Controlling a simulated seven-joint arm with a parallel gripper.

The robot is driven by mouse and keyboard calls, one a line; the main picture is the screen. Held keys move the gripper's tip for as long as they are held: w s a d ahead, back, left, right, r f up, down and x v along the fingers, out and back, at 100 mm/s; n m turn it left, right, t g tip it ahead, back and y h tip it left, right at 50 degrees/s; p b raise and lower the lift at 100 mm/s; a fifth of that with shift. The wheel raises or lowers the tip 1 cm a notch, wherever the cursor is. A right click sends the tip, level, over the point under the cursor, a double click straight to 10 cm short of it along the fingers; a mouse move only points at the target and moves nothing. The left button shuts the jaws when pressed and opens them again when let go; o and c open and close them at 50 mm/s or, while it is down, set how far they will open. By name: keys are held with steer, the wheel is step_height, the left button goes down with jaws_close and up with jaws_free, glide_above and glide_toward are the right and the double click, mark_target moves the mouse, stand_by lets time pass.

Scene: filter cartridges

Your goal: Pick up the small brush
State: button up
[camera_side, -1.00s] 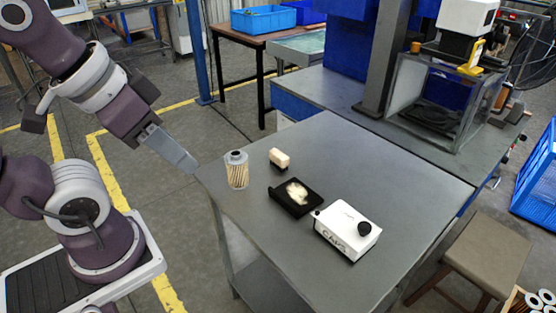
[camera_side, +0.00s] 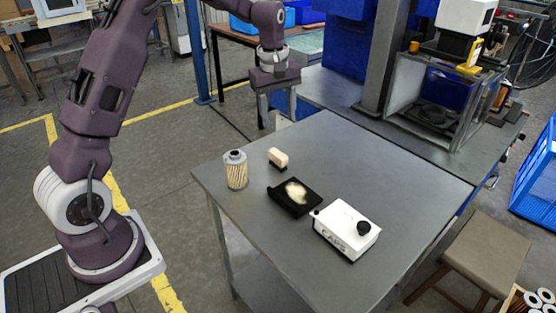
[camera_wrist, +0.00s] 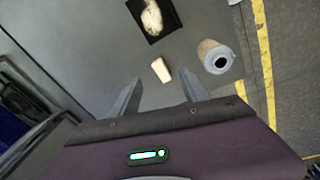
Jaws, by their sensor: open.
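The small brush (camera_side: 278,158), a cream block with a dark underside, sits on the grey table near its back left edge. It also shows in the wrist view (camera_wrist: 160,69), just beyond and between my fingertips. My gripper (camera_side: 278,112) points down, open and empty. In the side view it is above and behind the brush, near the table's back edge, apart from it.
A filter cartridge (camera_side: 236,170) stands left of the brush. A black dustpan-like tray (camera_side: 311,208) with pale material lies in front of it. A white box (camera_side: 345,235) with a black knob sits farther forward. The table's right side (camera_side: 400,170) is clear.

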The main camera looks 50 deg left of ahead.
mark_target(278, 153)
steer(key=w+a+f+n, duration=0.1)
steer(key=f, duration=0.2)
steer(key=w+a+f+n, duration=0.1)
steer(key=a+f, duration=0.1)
steer(key=f, duration=0.2)
steer(key=w+a+f+n+g, duration=0.1)
steer(key=f, duration=0.2)
steer(key=shift+w+a+f, duration=0.1)
steer(key=shift+a+f, duration=0.15)
steer(key=shift+f, duration=0.05)
step_height(278, 153, down, 7)
steer(key=shift+w+d+f, duration=0.1)
steer(key=shift+w+d, duration=0.05)
jaws_close()
